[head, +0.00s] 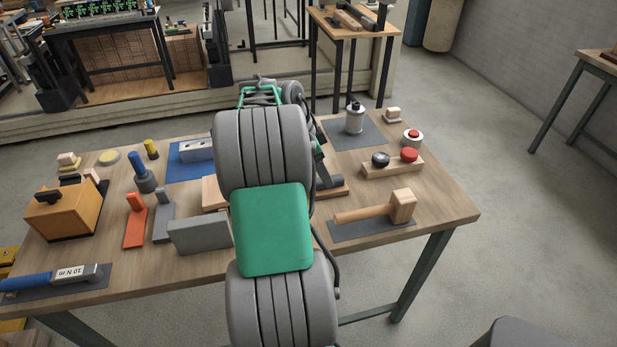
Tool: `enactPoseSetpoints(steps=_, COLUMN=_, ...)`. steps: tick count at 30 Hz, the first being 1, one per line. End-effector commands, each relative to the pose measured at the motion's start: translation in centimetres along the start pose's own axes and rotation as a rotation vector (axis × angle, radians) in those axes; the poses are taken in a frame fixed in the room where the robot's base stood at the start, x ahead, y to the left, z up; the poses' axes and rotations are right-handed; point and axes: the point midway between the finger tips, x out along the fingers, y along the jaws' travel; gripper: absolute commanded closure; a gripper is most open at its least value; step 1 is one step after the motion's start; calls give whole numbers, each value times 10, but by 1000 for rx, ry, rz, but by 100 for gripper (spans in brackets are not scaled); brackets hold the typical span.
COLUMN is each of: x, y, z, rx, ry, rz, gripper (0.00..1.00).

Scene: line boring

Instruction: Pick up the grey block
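A plain grey block (200,235) lies on the wooden workbench (440,222), left of my arm near the front edge. Its right end meets the outline of my arm, so part of it may be hidden. Another grey, metallic block with holes (197,150) sits on a blue mat (183,171) farther back. My arm rises through the middle of the view and reaches over the bench. Its far end is behind its own large links, and I cannot make out the gripper's fingers. I see no contact between the gripper and either block.
A grey angle piece (163,217) and an orange tool (135,222) stand close left of the plain block. A wooden box (62,212) and torque wrench (55,279) are farther left. A mallet (385,209) and a button board (393,167) lie right of my arm.

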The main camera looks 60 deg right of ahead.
Motion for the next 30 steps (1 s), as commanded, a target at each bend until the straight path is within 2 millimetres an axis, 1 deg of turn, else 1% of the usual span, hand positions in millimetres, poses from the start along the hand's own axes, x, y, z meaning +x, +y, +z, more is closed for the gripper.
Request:
enactPoseSetpoints(steps=2, x=4, y=1, z=-1, rx=3, ry=1, rz=3, gripper=18)
enactPoseSetpoints(steps=5, x=16, y=1, z=-2, rx=3, ry=1, rz=5, gripper=18)
enactPoseSetpoints(steps=11, x=44, y=-3, z=-4, rx=3, ry=0, rz=6, gripper=18)
enactPoseSetpoints(steps=15, x=69, y=-6, z=-3, rx=2, ry=0, rz=5, gripper=18)
enactPoseSetpoints(steps=17, x=76, y=-6, z=-2, rx=2, ry=-1, rz=4, gripper=18)
enactPoseSetpoints(steps=19, x=79, y=-7, z=-2, rx=2, ry=0, rz=1, gripper=18)
enactPoseSetpoints(steps=24, x=79, y=-7, z=0, rx=0, ry=0, rz=0, gripper=19)
enactPoseSetpoints(steps=30, x=78, y=-7, z=0, rx=0, ry=0, rz=0, gripper=35)
